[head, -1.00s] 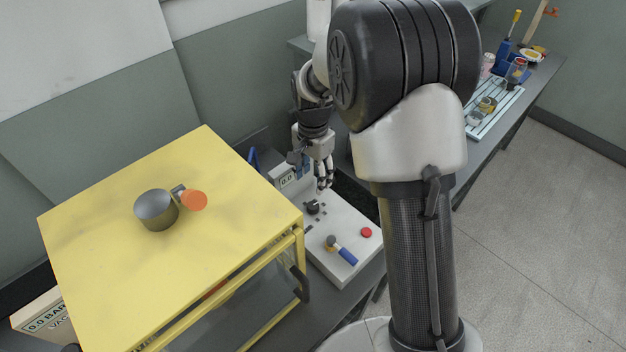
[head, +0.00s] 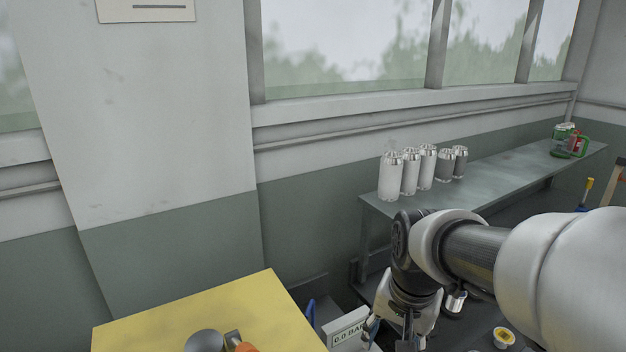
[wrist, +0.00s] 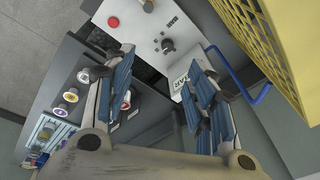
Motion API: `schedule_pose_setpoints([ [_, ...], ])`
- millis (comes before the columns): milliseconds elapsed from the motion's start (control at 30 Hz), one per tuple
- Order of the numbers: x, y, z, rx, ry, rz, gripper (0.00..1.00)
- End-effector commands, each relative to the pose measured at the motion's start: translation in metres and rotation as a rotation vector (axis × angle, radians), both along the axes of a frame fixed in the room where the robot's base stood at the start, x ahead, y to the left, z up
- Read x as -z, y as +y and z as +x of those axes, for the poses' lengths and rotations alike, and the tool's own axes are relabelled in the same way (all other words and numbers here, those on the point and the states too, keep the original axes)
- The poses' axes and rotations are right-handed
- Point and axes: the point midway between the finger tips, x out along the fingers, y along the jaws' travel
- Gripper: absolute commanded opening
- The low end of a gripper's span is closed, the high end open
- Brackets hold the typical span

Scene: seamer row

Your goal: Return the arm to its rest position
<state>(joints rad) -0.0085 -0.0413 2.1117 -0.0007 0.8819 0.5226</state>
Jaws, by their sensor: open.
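My gripper (head: 398,325) hangs downward at the lower middle of the head view, between the yellow-topped machine and the bench on the right. In the wrist view my gripper (wrist: 160,98) shows two blue-padded fingers spread wide apart, with nothing between them. Below the fingers, the white control box (wrist: 150,40) with its dark knob and red button shows at the top of the wrist view. My arm comes in from the right of the head view, bent at the elbow.
The yellow machine top (head: 215,312) is close at the left. A grey shelf (head: 490,178) carries several cans (head: 409,172) and a green container (head: 563,140) at the back right. A 0.0 BAR display box (head: 348,326) stands near my gripper. A blue tube (wrist: 240,88) curves beside the yellow frame.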

Motion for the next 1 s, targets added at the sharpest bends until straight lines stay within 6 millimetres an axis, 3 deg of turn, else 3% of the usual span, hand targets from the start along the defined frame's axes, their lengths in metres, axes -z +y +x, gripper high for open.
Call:
schedule_pose_setpoints([
  [33, -0.013, -0.001, -0.019, -0.048, -0.03, -0.01, 0.51],
  [200, -0.035, -0.002, -0.081, -0.226, -0.108, -0.058, 0.51],
  [433, -0.036, -0.004, -0.143, -0.418, -0.187, -0.125, 0.51],
  [600, -0.032, -0.004, -0.162, -0.481, -0.211, -0.151, 0.51],
  [1000, -0.032, -0.004, -0.164, -0.49, -0.214, -0.155, 0.51],
])
